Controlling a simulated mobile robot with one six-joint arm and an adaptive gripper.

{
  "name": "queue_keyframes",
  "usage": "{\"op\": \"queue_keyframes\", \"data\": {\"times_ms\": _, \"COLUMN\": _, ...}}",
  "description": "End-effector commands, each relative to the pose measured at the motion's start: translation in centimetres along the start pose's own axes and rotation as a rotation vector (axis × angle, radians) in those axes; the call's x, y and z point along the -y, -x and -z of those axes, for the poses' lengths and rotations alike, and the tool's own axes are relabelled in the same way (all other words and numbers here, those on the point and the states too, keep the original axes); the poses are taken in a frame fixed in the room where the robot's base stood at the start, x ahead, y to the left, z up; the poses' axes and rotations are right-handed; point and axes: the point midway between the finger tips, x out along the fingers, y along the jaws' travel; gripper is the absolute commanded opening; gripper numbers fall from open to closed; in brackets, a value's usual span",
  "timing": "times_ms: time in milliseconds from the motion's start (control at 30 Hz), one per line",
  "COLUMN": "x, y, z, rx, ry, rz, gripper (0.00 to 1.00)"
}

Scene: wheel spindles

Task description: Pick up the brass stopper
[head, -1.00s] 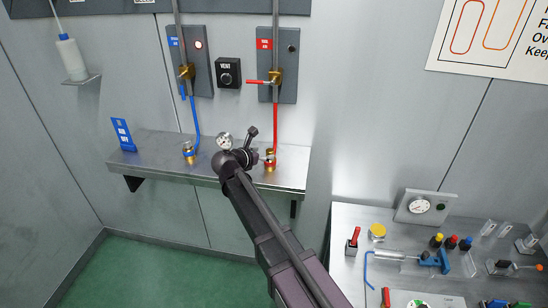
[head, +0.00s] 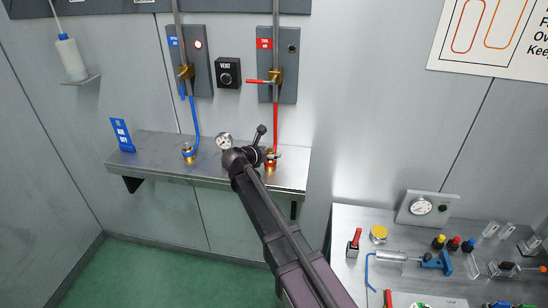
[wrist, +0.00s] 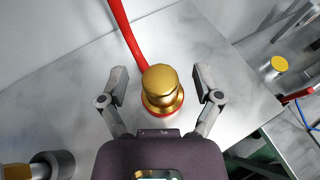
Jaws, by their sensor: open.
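The brass stopper (wrist: 161,82) is a rounded gold knob with a red ring at its base. It stands upright on the metal shelf at the end of the red hose. In the head view the stopper (head: 270,166) is partly hidden by my gripper. My gripper (wrist: 160,92) is open, with one finger on each side of the stopper. Gaps show between the fingers and the brass, and nothing is held. A similar brass fitting (head: 189,154) with a blue ring sits at the blue hose, farther left on the shelf (head: 160,172).
The red hose (wrist: 125,32) rises just behind the stopper. A blue sign (head: 122,134) stands at the shelf's left end. A lower bench (head: 345,215) at right carries a yellow-lidded jar (head: 378,233), a gauge box (head: 424,208) and several small tools.

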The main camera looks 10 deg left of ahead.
Motion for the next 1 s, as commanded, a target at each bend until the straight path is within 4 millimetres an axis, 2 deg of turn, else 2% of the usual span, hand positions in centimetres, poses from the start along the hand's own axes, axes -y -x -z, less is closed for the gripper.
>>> {"op": "queue_keyframes", "data": {"times_ms": 33, "x": 0.0, "y": 0.0, "z": 0.0, "rx": 0.0, "ry": 0.0, "rz": 0.0, "gripper": 0.77}}
{"op": "queue_keyframes", "data": {"times_ms": 200, "x": 0.0, "y": 0.0, "z": 0.0, "rx": 0.0, "ry": 0.0, "rz": 0.0, "gripper": 0.26}}
{"op": "queue_keyframes", "data": {"times_ms": 300, "x": 0.0, "y": 0.0, "z": 0.0, "rx": 0.0, "ry": 0.0, "rz": 0.0, "gripper": 0.0}}
{"op": "queue_keyframes", "data": {"times_ms": 733, "x": 0.0, "y": 0.0, "z": -0.2, "rx": 0.0, "ry": 0.0, "rz": 0.001, "gripper": 0.0}}
{"op": "queue_keyframes", "data": {"times_ms": 1000, "x": 0.0, "y": 0.5, "z": -1.3, "rx": 0.0, "ry": 0.0, "rz": 0.001, "gripper": 0.0}}
